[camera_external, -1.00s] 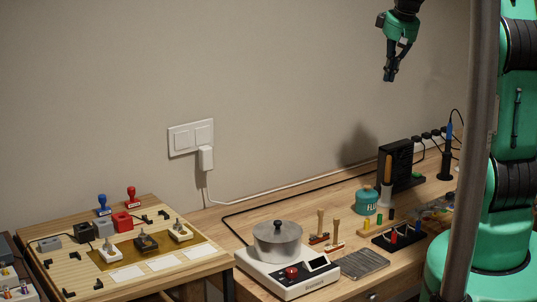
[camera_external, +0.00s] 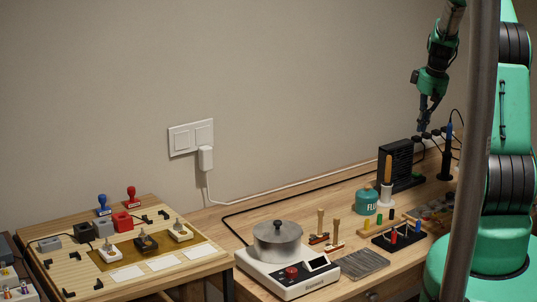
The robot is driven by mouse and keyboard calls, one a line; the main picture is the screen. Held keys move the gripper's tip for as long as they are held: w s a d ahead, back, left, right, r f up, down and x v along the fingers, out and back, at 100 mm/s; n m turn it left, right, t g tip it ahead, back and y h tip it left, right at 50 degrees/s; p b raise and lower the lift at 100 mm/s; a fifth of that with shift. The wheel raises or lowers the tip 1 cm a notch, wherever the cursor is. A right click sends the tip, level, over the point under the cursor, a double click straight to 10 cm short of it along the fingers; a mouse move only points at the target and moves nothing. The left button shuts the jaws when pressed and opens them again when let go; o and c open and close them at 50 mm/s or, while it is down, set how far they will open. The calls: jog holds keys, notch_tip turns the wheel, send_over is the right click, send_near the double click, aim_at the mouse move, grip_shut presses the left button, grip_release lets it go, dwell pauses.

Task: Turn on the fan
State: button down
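A black box-shaped unit with a slatted side (camera_external: 398,163), which looks like the fan, stands at the back right of the workbench (camera_external: 262,212). I cannot make out a switch on it. My gripper (camera_external: 423,128) points down just above and to the right of the unit's top, near the black plugs behind it. I cannot tell whether it touches anything. Its fingers look close together, but they are too small and dark to tell if they are open or shut.
A teal flux jar (camera_external: 366,201) and an upright wooden-handled tool (camera_external: 388,172) stand before the unit. A soldering iron in its holder (camera_external: 446,160) is to the right. A power strip with black plugs (camera_external: 428,137) runs along the wall.

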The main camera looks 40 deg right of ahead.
jog(key=shift+d+f, duration=0.5)
jog(key=shift+f, duration=0.05)
jog(key=shift+f, duration=0.15)
jog(key=b, duration=0.3)
send_over(414, 174)
jog(key=f, duration=1.1)
jog(key=shift+s+d+f, duration=0.1)
jog(key=shift+s+f, duration=0.15)
jog(key=shift+f, duration=0.1)
jog(key=shift+s+f, duration=0.1)
jog(key=shift+f, duration=0.7)
